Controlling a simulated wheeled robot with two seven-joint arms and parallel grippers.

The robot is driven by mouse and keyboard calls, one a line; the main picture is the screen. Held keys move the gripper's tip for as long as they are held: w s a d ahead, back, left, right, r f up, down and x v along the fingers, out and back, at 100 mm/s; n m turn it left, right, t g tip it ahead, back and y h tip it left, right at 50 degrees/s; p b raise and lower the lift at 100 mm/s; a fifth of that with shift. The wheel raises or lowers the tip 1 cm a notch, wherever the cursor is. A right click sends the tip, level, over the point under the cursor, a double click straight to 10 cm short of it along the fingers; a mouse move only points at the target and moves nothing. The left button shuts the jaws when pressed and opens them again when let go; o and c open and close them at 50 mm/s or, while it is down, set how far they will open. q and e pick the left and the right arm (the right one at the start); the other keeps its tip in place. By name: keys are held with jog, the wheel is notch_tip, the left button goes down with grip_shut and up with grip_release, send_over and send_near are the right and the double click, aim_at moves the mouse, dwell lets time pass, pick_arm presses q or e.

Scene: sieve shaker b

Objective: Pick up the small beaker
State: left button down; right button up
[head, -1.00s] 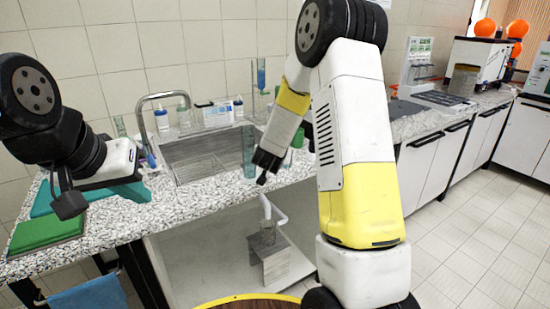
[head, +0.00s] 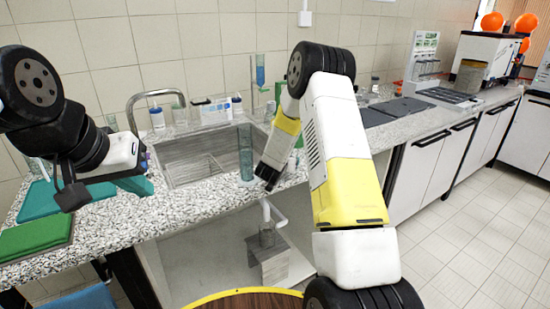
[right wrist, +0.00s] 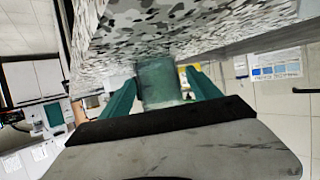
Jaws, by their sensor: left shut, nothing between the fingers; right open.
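A greenish clear glass vessel (head: 246,152), which looks like the beaker, stands upright on the speckled counter at the sink's right front corner. My right gripper (head: 268,178) is beside it, just to its right in the head view; its fingers are mostly hidden there. In the right wrist view, the open teal fingers of my right gripper (right wrist: 160,97) lie on either side of the glass (right wrist: 160,80). I cannot tell whether they touch it. My left gripper (head: 138,187) is shut and empty over the counter's left part.
The sink (head: 190,165) with its curved tap (head: 155,97) lies behind the glass. Green mats (head: 35,237) lie at the left. Bottles (head: 157,117) stand behind the sink. A blue-filled tube (head: 260,72) stands behind.

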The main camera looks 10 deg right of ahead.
jog(key=shift+x, duration=1.1)
jog(key=c, duration=1.4)
grip_shut()
jog(key=shift+r, duration=0.2)
